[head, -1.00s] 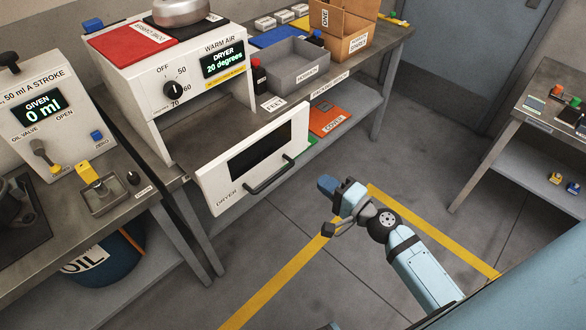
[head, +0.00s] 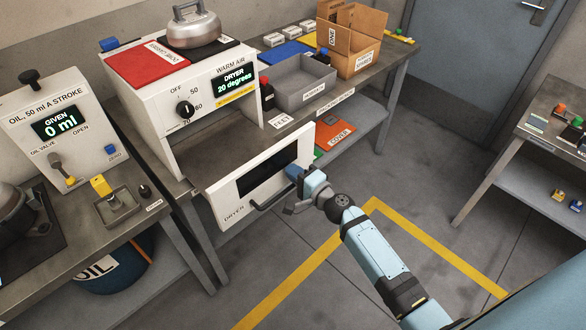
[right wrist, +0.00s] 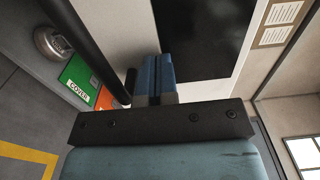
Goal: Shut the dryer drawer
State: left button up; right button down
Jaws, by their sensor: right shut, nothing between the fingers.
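The white dryer drawer (head: 226,200) is pulled out from the dryer (head: 184,107). Its front panel carries a dark window and a black bar handle (head: 262,201). My right gripper (head: 291,171) is shut and empty, with its blue fingertips at the right part of the drawer front, close to the window and the handle's upper right end. In the right wrist view the shut blue fingers (right wrist: 158,76) point at the white panel beside the dark window (right wrist: 203,38), with the black handle (right wrist: 88,45) to their left. I cannot tell whether they touch. My left gripper is not in view.
A grey tray (head: 304,88) and a cardboard box (head: 350,40) are on the bench to the right. An oil unit (head: 60,125) stands at the left. The floor right of my arm is clear.

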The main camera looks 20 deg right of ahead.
jog(key=shift+w, duration=0.2)
jog(key=b, duration=0.9)
send_over(245, 145)
jog(key=shift+s+d+f, duration=0.1)
jog(key=shift+s, duration=0.05)
jog(key=shift+w, duration=0.2)
jog(key=shift+r, duration=0.35)
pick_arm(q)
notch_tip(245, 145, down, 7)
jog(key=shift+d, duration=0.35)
